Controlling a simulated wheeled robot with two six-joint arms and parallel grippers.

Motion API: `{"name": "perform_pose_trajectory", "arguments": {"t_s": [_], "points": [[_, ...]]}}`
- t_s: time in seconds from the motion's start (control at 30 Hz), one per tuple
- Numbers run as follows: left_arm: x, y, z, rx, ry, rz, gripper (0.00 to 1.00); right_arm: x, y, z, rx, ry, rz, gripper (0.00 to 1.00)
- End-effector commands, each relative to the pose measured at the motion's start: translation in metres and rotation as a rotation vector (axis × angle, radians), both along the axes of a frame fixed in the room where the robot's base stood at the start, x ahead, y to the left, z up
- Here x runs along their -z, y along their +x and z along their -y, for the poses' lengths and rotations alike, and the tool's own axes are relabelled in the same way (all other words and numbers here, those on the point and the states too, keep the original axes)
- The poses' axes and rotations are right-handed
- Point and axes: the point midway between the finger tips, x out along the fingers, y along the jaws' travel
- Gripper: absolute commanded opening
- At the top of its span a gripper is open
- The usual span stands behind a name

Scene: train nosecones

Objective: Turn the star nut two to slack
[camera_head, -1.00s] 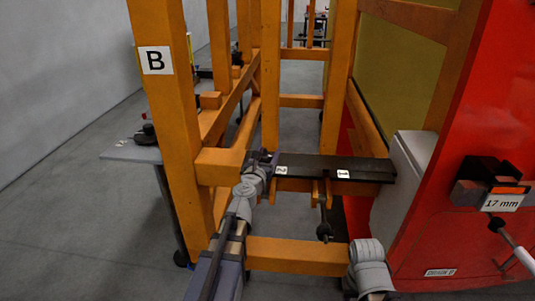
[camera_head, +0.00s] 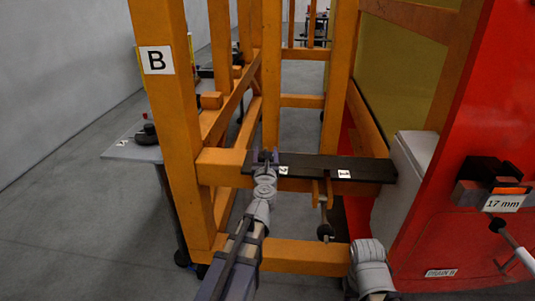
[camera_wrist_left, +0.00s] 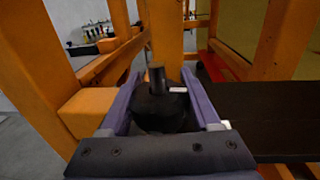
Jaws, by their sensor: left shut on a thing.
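Star nut two (camera_wrist_left: 160,103) is a round black knob with a short upright stem, centred in the left wrist view. My left gripper (camera_head: 264,156) is at the left end of the dark plate (camera_head: 315,166), beside the label 2 (camera_head: 283,170). Its purple fingers (camera_wrist_left: 158,108) lie on both sides of the black knob and are shut on it. In the head view the gripper mostly hides this knob. A label 1 (camera_head: 344,173) sits further right on the plate. My right gripper is out of view; only part of the right arm shows at the bottom.
An orange frame post marked B (camera_head: 156,60) stands at left. An orange crossbar (camera_head: 295,256) runs below the plate. A rod with a dark knob (camera_head: 325,231) hangs under the plate. A white box (camera_head: 405,180) and a red panel (camera_head: 480,120) bound the right.

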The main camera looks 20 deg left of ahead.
Motion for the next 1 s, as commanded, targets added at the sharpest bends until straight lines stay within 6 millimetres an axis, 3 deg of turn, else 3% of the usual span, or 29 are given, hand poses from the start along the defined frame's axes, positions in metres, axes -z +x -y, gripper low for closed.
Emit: {"name": "perform_pose_trajectory", "arguments": {"t_s": [0.2, 0.6, 0.63, 0.9, 1.0], "points": [[-0.0002, 0.0000, -0.0024, -0.114, 0.000, 0.000, 0.07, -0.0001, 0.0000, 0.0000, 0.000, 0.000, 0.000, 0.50], [-0.0001, -0.0017, -0.0037, -0.140, 0.000, 0.000, 0.08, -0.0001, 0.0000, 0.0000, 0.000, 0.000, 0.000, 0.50], [-0.0001, -0.0018, -0.0038, -0.140, 0.000, 0.000, 0.64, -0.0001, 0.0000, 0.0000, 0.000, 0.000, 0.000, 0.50], [-0.0001, -0.0019, -0.0037, -0.139, 0.000, 0.000, 0.94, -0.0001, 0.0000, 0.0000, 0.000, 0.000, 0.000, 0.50], [-0.0001, -0.0019, -0.0037, -0.139, 0.000, 0.000, 0.94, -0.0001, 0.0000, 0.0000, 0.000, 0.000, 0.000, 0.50]]}}
